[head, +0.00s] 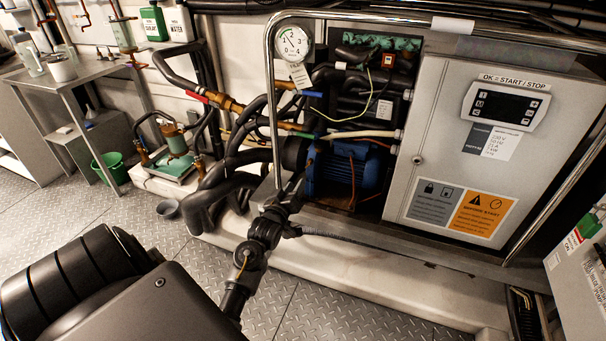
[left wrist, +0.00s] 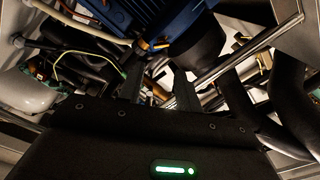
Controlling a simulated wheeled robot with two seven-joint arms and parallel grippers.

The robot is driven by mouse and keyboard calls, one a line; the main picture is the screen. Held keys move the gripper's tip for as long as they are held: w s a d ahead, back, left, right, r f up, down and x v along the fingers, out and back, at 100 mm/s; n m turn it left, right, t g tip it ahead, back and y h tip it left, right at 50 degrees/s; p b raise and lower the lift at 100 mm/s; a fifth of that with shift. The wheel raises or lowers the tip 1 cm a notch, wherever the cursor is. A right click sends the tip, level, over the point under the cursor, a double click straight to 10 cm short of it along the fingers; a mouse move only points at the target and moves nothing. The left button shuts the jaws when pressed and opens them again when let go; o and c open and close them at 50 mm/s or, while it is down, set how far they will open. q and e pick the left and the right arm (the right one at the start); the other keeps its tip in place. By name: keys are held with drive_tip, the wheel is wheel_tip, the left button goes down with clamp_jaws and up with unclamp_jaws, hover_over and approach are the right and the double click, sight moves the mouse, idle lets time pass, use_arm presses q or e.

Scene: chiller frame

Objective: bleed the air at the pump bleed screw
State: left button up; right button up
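The blue pump motor (head: 345,168) sits low inside the open chiller frame. It also shows at the top of the left wrist view (left wrist: 190,22). A small yellowish fitting (left wrist: 152,45) lies beside the blue body, just beyond the fingers; I cannot tell whether it is the bleed screw. My left gripper (head: 294,188) is in front of the pump's left end, by the frame's lower front edge. In the left wrist view its two fingers (left wrist: 160,84) stand apart with nothing clearly held between them. My right gripper is not in view.
A bent metal rail (head: 272,100) runs down the frame's left front, close to my left gripper. Black hoses (head: 215,190) crowd left of the pump. A pressure gauge (head: 293,43) hangs above. The grey control cabinet (head: 430,130) stands right. The plate floor (head: 270,300) in front is clear.

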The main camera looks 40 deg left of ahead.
sight(307, 166)
use_arm(q)
drive_tip(key=w+a+m+b, duration=0.1)
drive_tip(key=w+m+b, duration=0.1)
drive_tip(key=w+m, duration=0.1)
drive_tip(key=w+a+m+b, duration=0.1)
drive_tip(key=w+m+b, duration=0.2)
drive_tip(key=m, duration=0.3)
drive_tip(key=w+a+m+b, duration=0.1)
drive_tip(key=w+m+b, duration=0.2)
drive_tip(key=m, duration=0.1)
drive_tip(key=shift+w+a+f+m, duration=0.15)
drive_tip(key=shift+w+a+m, duration=0.05)
drive_tip(key=shift+w+m, duration=0.1)
drive_tip(key=shift+w+a, duration=0.15)
drive_tip(key=shift+w, duration=0.25)
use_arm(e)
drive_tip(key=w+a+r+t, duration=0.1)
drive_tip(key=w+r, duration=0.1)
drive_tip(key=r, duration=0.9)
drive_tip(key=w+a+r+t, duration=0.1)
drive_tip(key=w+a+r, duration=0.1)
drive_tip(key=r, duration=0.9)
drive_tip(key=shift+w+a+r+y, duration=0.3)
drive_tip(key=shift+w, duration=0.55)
use_arm(q)
clamp_jaws()
